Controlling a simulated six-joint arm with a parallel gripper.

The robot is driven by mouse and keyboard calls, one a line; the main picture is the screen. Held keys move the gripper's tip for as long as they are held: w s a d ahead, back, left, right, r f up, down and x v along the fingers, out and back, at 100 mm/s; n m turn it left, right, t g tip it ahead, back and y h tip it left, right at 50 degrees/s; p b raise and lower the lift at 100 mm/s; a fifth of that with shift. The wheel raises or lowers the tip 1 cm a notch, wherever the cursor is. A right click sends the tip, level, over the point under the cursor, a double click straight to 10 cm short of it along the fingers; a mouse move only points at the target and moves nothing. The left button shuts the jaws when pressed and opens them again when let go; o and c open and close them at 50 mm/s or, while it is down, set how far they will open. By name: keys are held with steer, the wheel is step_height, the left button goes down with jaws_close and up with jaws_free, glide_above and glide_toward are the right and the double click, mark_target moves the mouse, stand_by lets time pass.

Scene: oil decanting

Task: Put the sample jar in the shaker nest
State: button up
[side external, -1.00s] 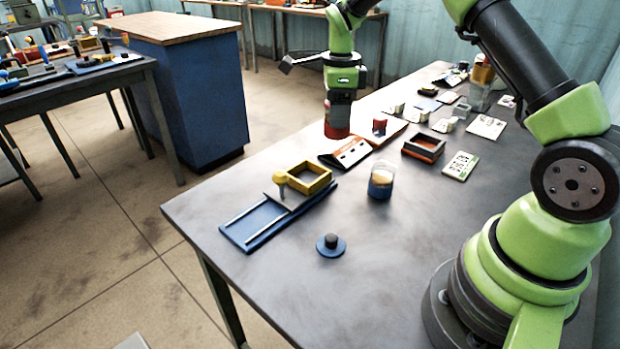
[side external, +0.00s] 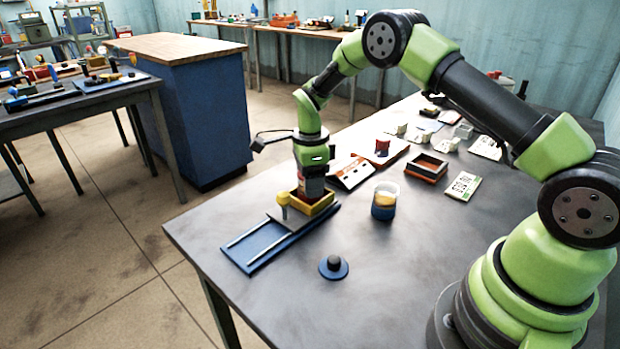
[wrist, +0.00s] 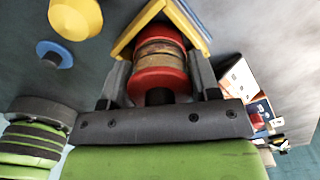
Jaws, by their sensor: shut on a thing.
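The sample jar (side external: 312,188) has a red cap and a brownish band; its red end and middle show in the wrist view (wrist: 158,82). The shaker nest is a yellow square frame (side external: 322,208) on a sliding plate over a blue railed base (side external: 252,258). My gripper (side external: 310,178) is shut on the jar and points down over the nest. The jar's lower part is inside or right behind the frame's near wall, which hides its bottom. I cannot tell whether it touches the nest floor. In the wrist view the yellow frame (wrist: 140,28) borders the jar's far end.
A yellow knob post (side external: 283,200) stands on the plate left of the nest. Several racks and trays stand farther back.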

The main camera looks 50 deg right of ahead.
steer(key=o, duration=1)
steer(key=shift+f, duration=0.1)
steer(key=shift+o, duration=0.2)
